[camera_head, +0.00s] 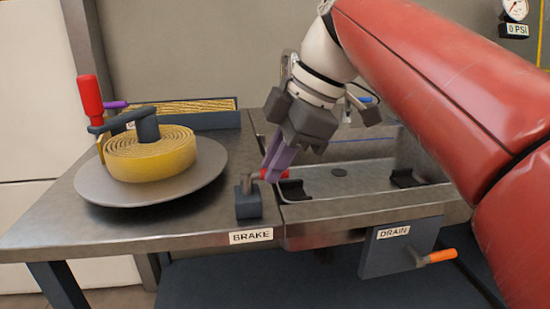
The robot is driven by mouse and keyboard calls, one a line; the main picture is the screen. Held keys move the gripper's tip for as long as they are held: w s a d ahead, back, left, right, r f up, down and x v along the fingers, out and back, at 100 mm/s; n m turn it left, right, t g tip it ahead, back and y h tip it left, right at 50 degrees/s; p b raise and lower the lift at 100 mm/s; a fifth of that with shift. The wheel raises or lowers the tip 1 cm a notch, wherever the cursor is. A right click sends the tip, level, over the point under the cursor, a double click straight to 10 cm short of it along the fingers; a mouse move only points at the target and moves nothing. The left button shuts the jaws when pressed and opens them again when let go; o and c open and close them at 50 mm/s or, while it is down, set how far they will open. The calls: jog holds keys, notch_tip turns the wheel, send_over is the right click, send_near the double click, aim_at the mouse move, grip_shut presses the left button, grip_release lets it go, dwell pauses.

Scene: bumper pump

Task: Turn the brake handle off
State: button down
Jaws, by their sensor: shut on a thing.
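The brake handle is a small red grip (282,173) on a short metal lever, pointing right over the edge of the sink. Its dark base block (248,203) stands on the metal counter (200,225) behind the white BRAKE label (251,236). My gripper (268,172) comes down from the upper right, and its purple fingers are shut on the brake handle. The fingers hide part of the red grip and where it meets the lever.
A yellow coil (160,160) with a red-handled crank (90,98) stands on a round plate (95,187) at left. The metal sink (355,178) lies right of the brake. A DRAIN box (395,250) with an orange handle (440,256) is at front right. A gauge (515,9) hangs at upper right.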

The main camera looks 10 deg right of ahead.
jog(key=c, duration=1.4)
grip_release()
jog(key=shift+r, duration=0.1)
jog(key=p+v, duration=0.2)
jog(key=v, duration=0.5)
jog(key=shift+d+r, duration=0.2)
jog(key=shift+r, duration=0.05)
jog(key=shift+d, duration=0.1)
